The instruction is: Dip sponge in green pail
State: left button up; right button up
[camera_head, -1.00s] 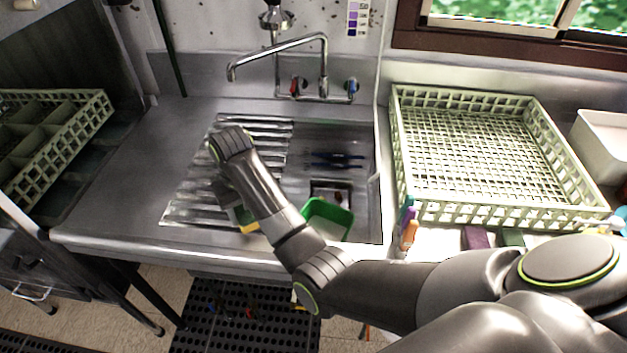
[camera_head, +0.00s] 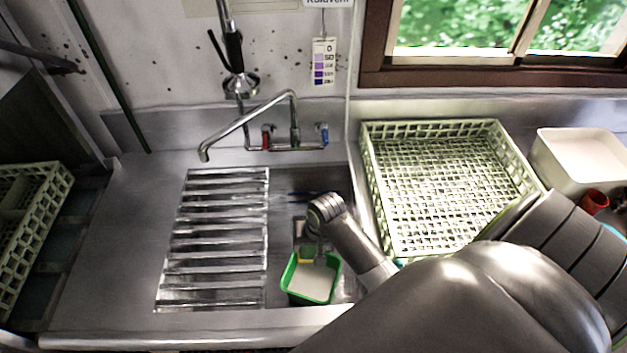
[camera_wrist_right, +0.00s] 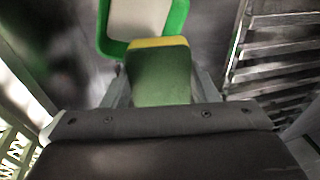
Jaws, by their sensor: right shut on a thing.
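The green pail (camera_head: 293,289) stands in the sink basin in the head view, with a pale, whitish content or inside showing. The pail also shows at the top of the right wrist view (camera_wrist_right: 177,22). My right gripper (camera_head: 306,257) reaches down at the pail's far edge and is shut on the sponge. The sponge, green with a yellow layer, shows between the fingers in the right wrist view (camera_wrist_right: 160,75); in the head view only its yellow part (camera_head: 306,261) shows clearly. I cannot tell whether the sponge touches the pail. My left gripper is not in view.
A ribbed drainboard (camera_head: 215,240) lies left of the basin. The faucet (camera_head: 250,122) reaches over the back. A pale green dish rack (camera_head: 372,190) stands right of the sink, with a white tub (camera_head: 580,180) beyond. Another rack (camera_head: 40,225) is at far left.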

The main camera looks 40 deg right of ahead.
jog(key=shift+s+d+f+b, duration=0.15)
jog(key=shift+f+b, duration=2.5)
jog(key=shift+f, duration=3.15)
jog(key=shift+s+f+b, duration=0.2)
jog(key=shift+f+b, duration=2.4)
jog(key=shift+f, duration=3.15)
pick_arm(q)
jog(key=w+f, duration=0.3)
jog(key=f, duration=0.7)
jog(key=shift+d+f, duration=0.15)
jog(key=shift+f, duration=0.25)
pick_arm(e)
jog(key=shift+s+f, duration=0.25)
jog(key=shift+s, duration=0.05)
jog(key=shift+s+a+f, duration=0.1)
jog(key=shift+a, duration=0.15)
pick_arm(q)
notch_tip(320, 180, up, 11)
jog(key=p, duration=1)
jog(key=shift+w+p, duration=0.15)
jog(key=shift+p, duration=0.2)
pick_arm(e)
jog(key=w+a+v, duration=0.1)
jog(key=w+v, duration=0.1)
jog(key=v, duration=1)
jog(key=shift+w+r, duration=0.3)
jog(key=shift+w, duration=0.25)
